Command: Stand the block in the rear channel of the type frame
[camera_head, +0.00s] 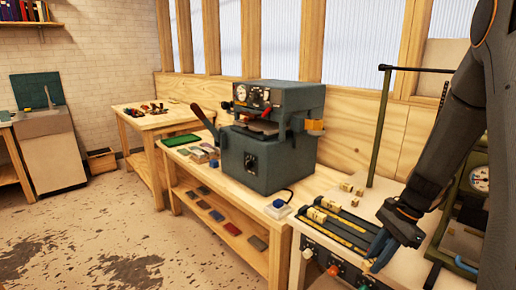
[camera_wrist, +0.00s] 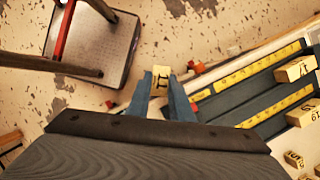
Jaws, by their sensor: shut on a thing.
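My gripper (camera_wrist: 160,96) is shut on a small pale wooden block (camera_wrist: 161,78) with a dark character on its face; the block sits between the blue-grey fingertips. In the head view my gripper (camera_head: 376,256) hangs at the front edge of the bench, beside the near end of the type frame (camera_head: 345,234). The frame has dark channels between yellow marked strips. In the wrist view the type frame (camera_wrist: 235,101) runs up to the right, apart from the held block. A pale block (camera_wrist: 295,69) sits on the frame's right part.
Loose pale blocks (camera_head: 347,186) lie on the bench behind the frame. A green post (camera_head: 378,130) rises behind it, and a green machine with a gauge (camera_head: 480,180) stands at right. A large grey press (camera_head: 275,140) stands left. Knobs (camera_head: 333,270) line the bench front.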

